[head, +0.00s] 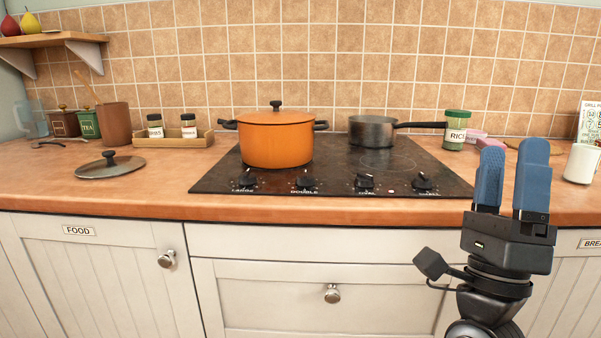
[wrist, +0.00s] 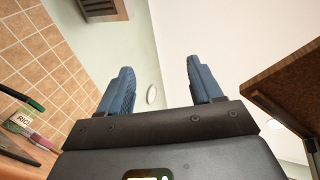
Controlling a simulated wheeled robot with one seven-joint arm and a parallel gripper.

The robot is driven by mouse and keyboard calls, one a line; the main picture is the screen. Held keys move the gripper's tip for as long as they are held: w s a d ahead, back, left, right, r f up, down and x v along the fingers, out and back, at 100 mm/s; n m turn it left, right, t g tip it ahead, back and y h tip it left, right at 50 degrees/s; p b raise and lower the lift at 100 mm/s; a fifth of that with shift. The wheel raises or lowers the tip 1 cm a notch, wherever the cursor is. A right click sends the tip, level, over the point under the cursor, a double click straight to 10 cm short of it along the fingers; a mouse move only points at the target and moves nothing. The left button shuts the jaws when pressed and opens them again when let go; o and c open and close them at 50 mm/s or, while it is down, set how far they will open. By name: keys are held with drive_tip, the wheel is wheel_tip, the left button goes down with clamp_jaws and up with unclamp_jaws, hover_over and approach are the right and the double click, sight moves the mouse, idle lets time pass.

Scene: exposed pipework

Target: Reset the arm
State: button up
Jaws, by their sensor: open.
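My gripper (head: 511,178) points upward at the right of the head view, in front of the counter's front edge. Its two blue fingers are apart with nothing between them. In the wrist view my gripper (wrist: 160,82) also shows open and empty, with the wall and ceiling beyond it. The lower part of my arm runs out of the bottom of the head view.
A black hob (head: 330,178) holds a lidded orange pot (head: 276,140) and a grey saucepan (head: 371,131). A rice jar (head: 456,130) and a white cup (head: 581,163) stand right. A loose lid (head: 110,165) lies left. Cabinet doors (head: 110,275) stand below the counter.

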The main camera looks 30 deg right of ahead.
drive_tip(key=s+a+f+n+t+y, duration=0.2)
drive_tip(key=a+f+n+y, duration=0.3)
drive_tip(key=f+n+y, duration=0.5)
drive_tip(key=s+a+f+n+t+y, duration=0.15)
drive_tip(key=a+f+n+y, duration=0.35)
drive_tip(key=n+y, duration=0.75)
drive_tip(key=s+a+f+n+g+y, duration=0.1)
drive_tip(key=s+a+f+n+g, duration=0.3)
drive_tip(key=s+f, duration=0.35)
drive_tip(key=s+a+f+n+g+y, duration=0.1)
drive_tip(key=s+a+f+n+g, duration=0.25)
drive_tip(key=s+f+g, duration=0.35)
wheel_tip(320, 180, up, 16)
drive_tip(key=s+t+p, duration=0.1)
drive_tip(key=t+p, duration=0.1)
drive_tip(key=p, duration=1.3)
drive_tip(key=shift+s+r+n, duration=0.15)
drive_tip(key=shift+r+n, duration=0.05)
drive_tip(key=shift+n, duration=0.1)
